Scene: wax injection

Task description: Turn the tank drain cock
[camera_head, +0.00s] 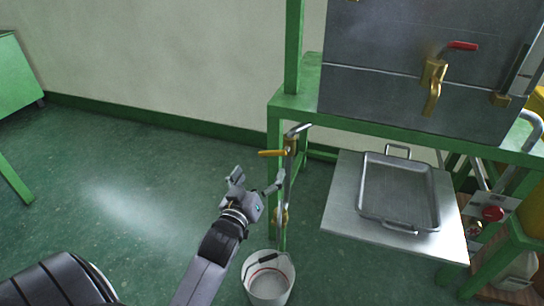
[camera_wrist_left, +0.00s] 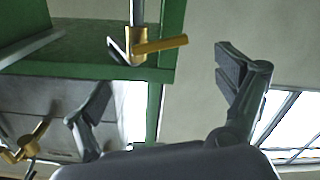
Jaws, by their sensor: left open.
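A brass cock with a yellow lever (camera_head: 272,153) sits on a thin pipe beside the green frame's post. Its lever points left, and it also shows at the top of the left wrist view (camera_wrist_left: 162,45). A second brass cock (camera_head: 433,85) with a red lever (camera_head: 463,46) is on the front of the grey tank (camera_head: 390,95). I cannot tell by label which is the drain cock. My left gripper (camera_head: 256,181) is open and empty, just below and left of the yellow lever, apart from it. My right gripper is in neither view.
A white bucket (camera_head: 269,288) stands on the floor below the pipe. A metal tray (camera_head: 398,190) lies on a pale plate (camera_head: 340,200) right of the post. A red button (camera_head: 492,213) is farther right. The green floor (camera_head: 120,180) at left is clear.

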